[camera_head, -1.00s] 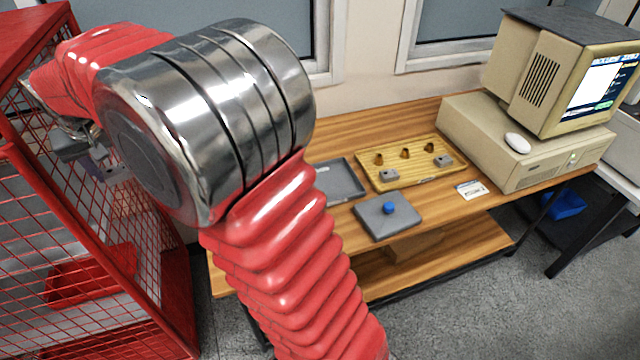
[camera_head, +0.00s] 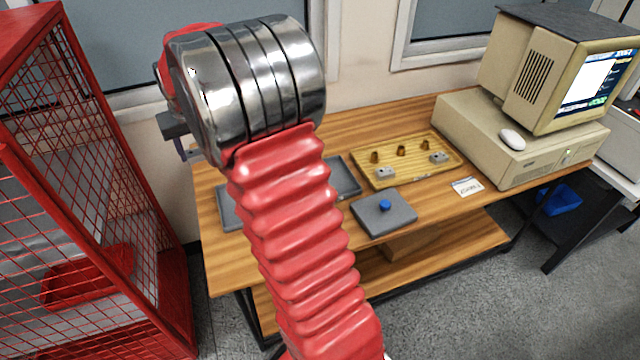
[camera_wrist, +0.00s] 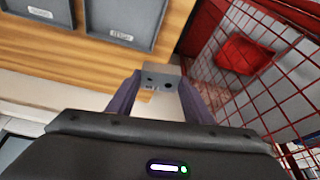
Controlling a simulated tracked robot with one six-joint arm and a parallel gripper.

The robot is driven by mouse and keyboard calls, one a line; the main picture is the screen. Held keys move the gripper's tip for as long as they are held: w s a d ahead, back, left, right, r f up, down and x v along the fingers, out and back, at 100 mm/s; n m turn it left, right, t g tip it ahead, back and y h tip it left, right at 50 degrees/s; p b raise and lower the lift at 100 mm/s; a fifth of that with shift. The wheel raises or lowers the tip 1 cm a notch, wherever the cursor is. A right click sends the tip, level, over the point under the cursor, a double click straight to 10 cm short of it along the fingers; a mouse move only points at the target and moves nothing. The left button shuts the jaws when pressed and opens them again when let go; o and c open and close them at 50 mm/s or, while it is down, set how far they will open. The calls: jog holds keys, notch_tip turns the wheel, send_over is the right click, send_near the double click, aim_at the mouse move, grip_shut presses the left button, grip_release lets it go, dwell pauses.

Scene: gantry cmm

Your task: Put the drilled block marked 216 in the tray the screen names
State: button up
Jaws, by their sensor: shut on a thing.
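My gripper (camera_wrist: 160,80) is shut on a small grey drilled block (camera_wrist: 159,70), which shows two dark holes in the wrist view; its marking is too small to read. In the head view my gripper is mostly hidden behind my arm, beyond the table's left end. Two dark grey trays lie on the table, one at left (camera_head: 227,212) and one right of my arm (camera_head: 346,180); two labelled trays also show in the wrist view (camera_wrist: 92,33) (camera_wrist: 40,24), labels unreadable. The screen (camera_head: 597,82) is lit, its text unreadable. Two other grey blocks (camera_head: 385,173) (camera_head: 438,157) sit in a yellow tray.
The yellow tray (camera_head: 415,176) holds brass pegs. A grey plate with a blue knob (camera_head: 385,205) lies in front of it. A red mesh cage (camera_head: 100,200) stands left of the wooden table (camera_head: 225,265). A beige computer (camera_head: 480,140) stands at right.

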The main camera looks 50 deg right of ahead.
aim_at(342, 179)
jog(key=s+d+f, duration=0.4)
jog(key=s+d, duration=0.2)
jog(key=d, duration=0.4)
jog(key=s+d+f+m, duration=0.1)
jog(key=s+d+f, duration=0.3)
jog(key=d, duration=0.6)
jog(key=s+d+f+m+h, duration=0.1)
jog(key=s+d+f, duration=0.2)
jog(key=s+d, duration=0.5)
jog(key=d, duration=0.2)
jog(key=shift+d+f, duration=0.3)
jog(key=shift+f, duration=0.1)
jog(key=shift+f, duration=3.15)
jog(key=shift+f, duration=1.9)
